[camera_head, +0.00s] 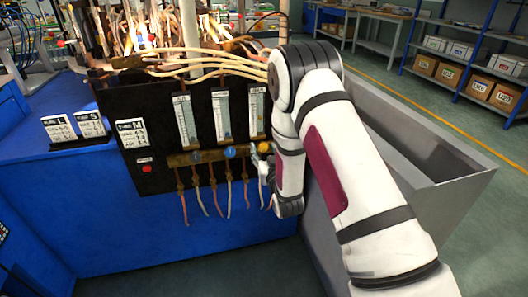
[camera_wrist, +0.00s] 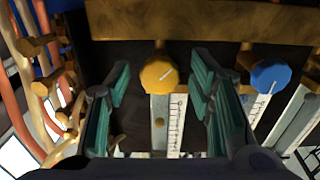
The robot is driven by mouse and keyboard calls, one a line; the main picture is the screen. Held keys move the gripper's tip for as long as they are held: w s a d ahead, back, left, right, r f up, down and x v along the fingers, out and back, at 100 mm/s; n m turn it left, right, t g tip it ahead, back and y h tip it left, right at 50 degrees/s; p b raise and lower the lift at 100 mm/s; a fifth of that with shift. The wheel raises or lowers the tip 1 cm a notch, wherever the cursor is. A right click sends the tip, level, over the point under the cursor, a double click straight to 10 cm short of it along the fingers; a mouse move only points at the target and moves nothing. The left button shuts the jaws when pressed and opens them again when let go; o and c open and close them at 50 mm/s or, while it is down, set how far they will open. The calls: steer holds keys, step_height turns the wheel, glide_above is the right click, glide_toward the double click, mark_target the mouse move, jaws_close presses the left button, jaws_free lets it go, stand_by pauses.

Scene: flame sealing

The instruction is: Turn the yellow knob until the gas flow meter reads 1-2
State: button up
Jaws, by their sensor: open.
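The yellow knob (camera_head: 264,147) is on the brass bar at the right end of the black panel. My gripper (camera_wrist: 161,66) is open, with one teal finger on each side of the yellow knob and visible gaps between. In the head view, my gripper (camera_head: 262,166) is just below and in front of the knob, partly hidden by my arm. The gas flow meter (camera_head: 256,110) stands above this knob; its scale (camera_wrist: 176,125) shows in the wrist view, but I cannot read the level.
A blue knob (camera_wrist: 270,76) is beside the yellow one, outside the fingers. Two more meters (camera_head: 222,115) are to the left. Thin hoses (camera_head: 229,193) hang below the brass bar (camera_head: 208,156). A grey bin (camera_head: 427,165) is at the right.

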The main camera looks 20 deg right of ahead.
steer(key=shift+c, duration=0.6)
steer(key=c, duration=1)
steer(key=shift+c, duration=0.2)
steer(key=shift+m, duration=0.3)
